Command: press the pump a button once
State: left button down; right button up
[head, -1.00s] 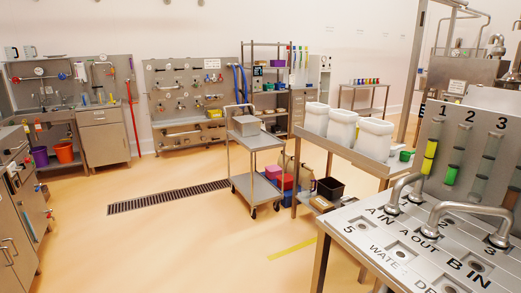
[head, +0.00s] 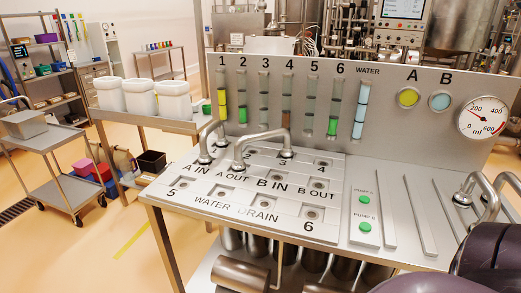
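The pump A button (head: 364,199) is a round green button on a light plate at the right part of the steel panel, under a "PUMP A" label. A second green button, pump B (head: 364,227), sits just below it under its own label. Nothing covers either button. Neither gripper shows in the head view. Dark rounded parts at the bottom right corner look like my own arm; no fingers are visible there.
The panel (head: 204,201) carries numbered ports with bent metal pipes (head: 262,139) standing on it. Upright tubes, a gauge (head: 483,117) and round indicators A (head: 408,97) and B (head: 440,101) are behind. More bent pipes (head: 490,199) stand at the right edge. Slots lie right of the buttons.

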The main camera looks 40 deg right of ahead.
aim_at(364, 200)
jog(key=k+z, duration=0.2)
jog(key=z, duration=1.9)
